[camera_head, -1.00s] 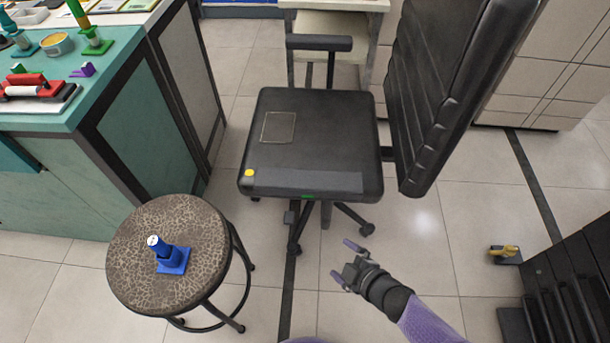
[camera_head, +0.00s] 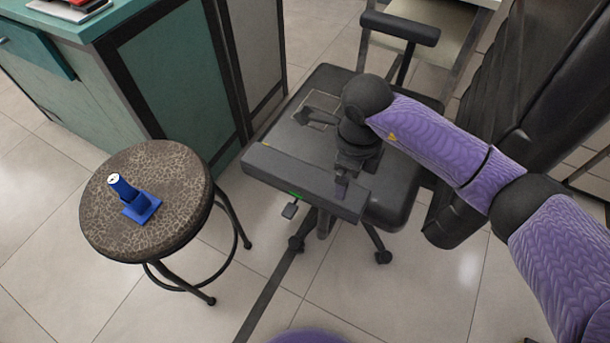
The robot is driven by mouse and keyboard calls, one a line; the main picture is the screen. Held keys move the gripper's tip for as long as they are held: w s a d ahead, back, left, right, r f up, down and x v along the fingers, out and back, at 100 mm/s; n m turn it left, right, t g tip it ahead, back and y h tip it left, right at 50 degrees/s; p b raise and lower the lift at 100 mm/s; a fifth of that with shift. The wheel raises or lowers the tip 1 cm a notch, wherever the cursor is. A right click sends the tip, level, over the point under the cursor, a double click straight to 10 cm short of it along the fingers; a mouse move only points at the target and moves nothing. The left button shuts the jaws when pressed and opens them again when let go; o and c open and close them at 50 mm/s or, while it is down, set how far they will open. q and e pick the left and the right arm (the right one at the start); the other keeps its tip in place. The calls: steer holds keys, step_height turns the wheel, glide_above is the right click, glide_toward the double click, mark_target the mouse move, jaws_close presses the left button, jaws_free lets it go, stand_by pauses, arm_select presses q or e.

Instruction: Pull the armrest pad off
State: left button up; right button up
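The office chair (camera_head: 392,205) stands in the middle with its black seat. The near armrest pad (camera_head: 290,176), a long dark grey bar, lies along the seat's near side, with a small green mark below its middle. The far armrest pad (camera_head: 400,27) sits on its post at the back. My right gripper (camera_head: 344,183) points down at the right part of the near pad. My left gripper is out of view.
A round stool (camera_head: 185,215) with a blue stamp (camera_head: 135,200) stands at the left. A teal cabinet (camera_head: 165,75) is behind it. The tall black chair back (camera_head: 540,90) is at the right, close to my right arm. Tiled floor in front is clear.

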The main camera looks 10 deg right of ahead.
steer(key=shift+a+f, duration=0.1)
steer(key=shift+f, duration=0.35)
step_height(320, 180, down, 6)
steer(key=b, duration=0.5)
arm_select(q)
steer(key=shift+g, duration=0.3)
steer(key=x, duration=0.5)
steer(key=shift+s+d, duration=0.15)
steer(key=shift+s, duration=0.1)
arm_select(e)
steer(key=c, duration=1)
steer(key=shift+o, duration=0.2)
steer(key=shift+r, duration=0.1)
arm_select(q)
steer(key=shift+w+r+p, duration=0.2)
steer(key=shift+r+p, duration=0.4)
arm_select(e)
steer(key=shift+r, duration=0.65)
steer(key=shift+r+p, duration=2.25)
steer(key=shift+r, duration=0.75)
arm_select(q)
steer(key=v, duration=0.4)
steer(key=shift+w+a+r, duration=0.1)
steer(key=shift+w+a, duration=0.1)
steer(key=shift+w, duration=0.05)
